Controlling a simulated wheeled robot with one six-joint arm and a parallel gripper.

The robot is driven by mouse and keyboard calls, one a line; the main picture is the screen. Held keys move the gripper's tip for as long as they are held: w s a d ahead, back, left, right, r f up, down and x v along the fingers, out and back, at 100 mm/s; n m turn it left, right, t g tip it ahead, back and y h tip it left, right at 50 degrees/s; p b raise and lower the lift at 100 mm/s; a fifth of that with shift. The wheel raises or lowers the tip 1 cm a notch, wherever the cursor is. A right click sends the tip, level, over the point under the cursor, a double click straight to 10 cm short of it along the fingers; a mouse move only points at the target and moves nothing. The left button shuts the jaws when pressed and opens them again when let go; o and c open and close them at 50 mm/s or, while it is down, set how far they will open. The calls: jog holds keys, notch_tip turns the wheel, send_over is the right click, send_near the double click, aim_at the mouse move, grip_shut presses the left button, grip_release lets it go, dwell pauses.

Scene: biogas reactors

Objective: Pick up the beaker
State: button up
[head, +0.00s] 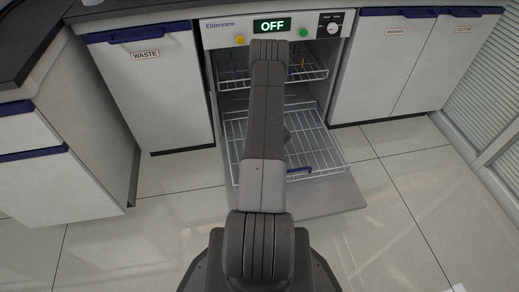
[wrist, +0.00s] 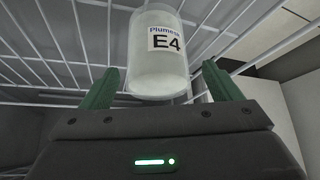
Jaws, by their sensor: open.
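A whitish, translucent cylindrical beaker (wrist: 158,70) with a white "E4" label shows at the top centre of the wrist view. My gripper (wrist: 160,85) is open, with one green finger to the left of the beaker and one to the right. Gaps show between the beaker and both fingers, so they do not appear to touch it. How far the beaker is between the fingers in depth is hard to tell. In the head view my own arm hides the gripper and the beaker.
The open washer (head: 228,37) reads "OFF". Its upper rack (head: 310,75) holds a small yellow item; its lower rack (head: 318,150) is pulled out over the lowered door (head: 335,195). White wires surround the beaker in the wrist view.

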jog(key=x, duration=0.2)
jog(key=b+x, duration=0.1)
jog(key=x, duration=0.1)
jog(key=shift+d+f, duration=0.2)
jog(key=c, duration=1.1)
jog(key=shift+r, duration=0.1)
jog(key=shift+r, duration=0.55)
jog(key=r+p, duration=0.1)
jog(key=d+r+p, duration=0.1)
jog(key=shift+r, duration=0.3)
jog(key=w+d+p, duration=0.1)
jog(key=d, duration=0.4)
jog(key=w+d+p, duration=0.1)
jog(key=d, duration=0.5)
jog(key=w+d+p, duration=0.1)
jog(key=d, duration=0.4)
jog(key=shift+w+d, duration=0.15)
jog(key=shift+w, duration=0.1)
jog(key=shift+d+r+p, duration=0.15)
jog(key=shift+r+p, duration=0.05)
jog(key=shift+p, duration=0.25)
notch_tip(320, 180, up, 11)
jog(key=p, duration=0.7)
jog(key=shift+r+p, duration=0.15)
jog(key=shift+p, duration=0.2)
